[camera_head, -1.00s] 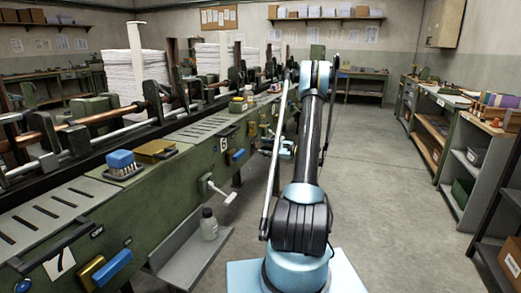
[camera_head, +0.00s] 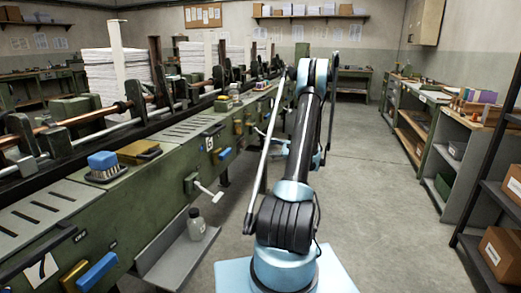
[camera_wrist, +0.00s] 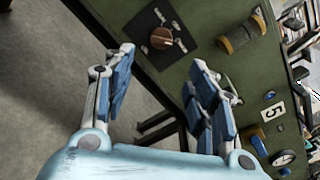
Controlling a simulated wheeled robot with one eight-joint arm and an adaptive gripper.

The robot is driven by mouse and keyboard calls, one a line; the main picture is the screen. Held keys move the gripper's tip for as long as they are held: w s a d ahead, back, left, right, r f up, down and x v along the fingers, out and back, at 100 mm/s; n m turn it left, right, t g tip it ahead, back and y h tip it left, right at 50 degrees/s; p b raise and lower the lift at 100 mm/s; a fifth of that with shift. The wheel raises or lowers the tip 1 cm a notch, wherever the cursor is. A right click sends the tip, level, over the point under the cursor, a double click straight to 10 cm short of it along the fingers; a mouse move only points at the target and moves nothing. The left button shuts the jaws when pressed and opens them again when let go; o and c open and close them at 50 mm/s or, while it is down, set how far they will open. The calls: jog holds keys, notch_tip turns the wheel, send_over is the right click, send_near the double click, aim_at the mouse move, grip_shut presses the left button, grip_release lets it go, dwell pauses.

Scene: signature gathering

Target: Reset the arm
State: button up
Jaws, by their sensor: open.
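My gripper (camera_wrist: 163,92) shows in the wrist view with its two blue-padded fingers spread wide apart and nothing between them. Past the fingers is the green machine side with a brown rotary knob (camera_wrist: 161,38) on a dark plate, and bare floor to the left. In the head view my arm stretches forward along the right side of the long green machine (camera_head: 150,190). The gripper itself is mostly hidden behind the arm there.
A grey shelf (camera_head: 180,257) with a bottle (camera_head: 196,224) juts from the machine, near a white-handled lever (camera_head: 207,190). Shelving with cardboard boxes (camera_head: 501,252) stands on the right. The floor aisle (camera_head: 375,200) between is clear.

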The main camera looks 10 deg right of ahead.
jog(key=s+a+r+n+g+h, duration=0.35)
jog(key=s+a+r, duration=0.4)
jog(key=a, duration=0.25)
jog(key=s+a+r+n+g+h, duration=0.1)
jog(key=s+a+r+n+h, duration=0.15)
jog(key=s, duration=0.35)
jog(key=s+a+r+n+g+h, duration=0.1)
jog(key=s+a, duration=0.3)
jog(key=s, duration=0.3)
jog(key=s+f+n+g+h, duration=0.15)
jog(key=s+n+h, duration=0.3)
jog(key=s, duration=1.15)
jog(key=s+d+f+n+h, duration=0.2)
jog(key=s+f, duration=0.1)
jog(key=s, duration=0.4)
jog(key=s+d+f+n+h, duration=0.2)
jog(key=s+d+f+n, duration=0.1)
jog(key=s, duration=0.4)
jog(key=shift+s+f, duration=0.15)
jog(key=shift+f, duration=0.3)
jog(key=shift+w+f, duration=0.2)
jog(key=shift+w, duration=0.25)
